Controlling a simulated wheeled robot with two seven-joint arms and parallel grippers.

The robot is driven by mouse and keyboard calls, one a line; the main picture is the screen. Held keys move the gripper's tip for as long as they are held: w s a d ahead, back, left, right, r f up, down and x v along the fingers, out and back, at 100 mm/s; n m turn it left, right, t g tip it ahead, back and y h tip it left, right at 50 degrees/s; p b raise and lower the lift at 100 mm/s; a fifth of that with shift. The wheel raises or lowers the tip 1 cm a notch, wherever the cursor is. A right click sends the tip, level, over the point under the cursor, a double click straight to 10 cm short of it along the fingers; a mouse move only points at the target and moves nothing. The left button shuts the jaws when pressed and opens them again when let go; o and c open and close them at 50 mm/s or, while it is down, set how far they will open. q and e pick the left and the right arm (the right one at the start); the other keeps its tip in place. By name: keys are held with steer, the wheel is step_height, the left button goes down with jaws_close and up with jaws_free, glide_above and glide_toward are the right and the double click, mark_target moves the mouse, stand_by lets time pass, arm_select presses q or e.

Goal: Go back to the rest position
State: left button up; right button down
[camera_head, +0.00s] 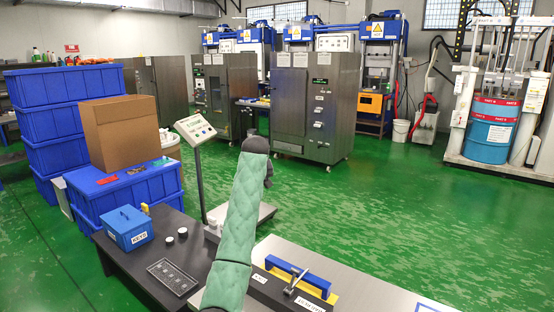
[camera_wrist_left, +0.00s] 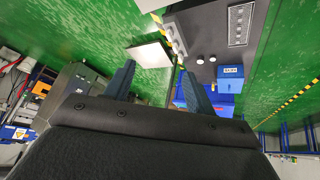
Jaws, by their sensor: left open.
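My left gripper (camera_wrist_left: 158,68) is open in the left wrist view, with its two dark fingers spread apart and nothing between them. In the head view my left arm, in a green quilted sleeve, rises from the bottom middle over the table. Its dark wrist end is raised, and the gripper's fingers cannot be made out clearly there. My right gripper is not in view.
A dark table (camera_head: 132,268) holds a blue box (camera_head: 128,228), small white-topped jars and a dark tray (camera_head: 172,276). A scale display (camera_head: 195,128) stands behind. Blue crates (camera_head: 128,188) carry a cardboard box (camera_head: 120,133). Green floor (camera_head: 400,200) to the right is clear.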

arm_select(q)
steer(key=s+a+f+m+t+h+p, duration=0.1)
steer(key=s+a+f+m+t, duration=0.15)
steer(key=s, duration=0.95)
steer(key=s+a+f+m+t+h+p, duration=0.1)
steer(key=s+m, duration=0.2)
steer(key=s, duration=0.9)
steer(key=s+a+f+g+p, duration=0.1)
steer(key=s+f+g, duration=0.1)
steer(key=s+f, duration=0.7)
steer(key=s+a+f+g+p, duration=0.1)
steer(key=s+f, duration=0.8)
steer(key=s, duration=1.4)
steer(key=s+f+g+p, duration=0.2)
steer(key=s+f+g, duration=0.2)
steer(key=s+f, duration=0.6)
steer(key=s, duration=0.6)
steer(key=shift+a+g, duration=0.35)
steer(key=shift+a, duration=0.05)
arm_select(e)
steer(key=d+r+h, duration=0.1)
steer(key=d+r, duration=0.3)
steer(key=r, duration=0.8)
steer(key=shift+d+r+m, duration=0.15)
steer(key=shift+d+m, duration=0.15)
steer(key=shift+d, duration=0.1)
arm_select(q)
steer(key=shift+m, duration=0.25)
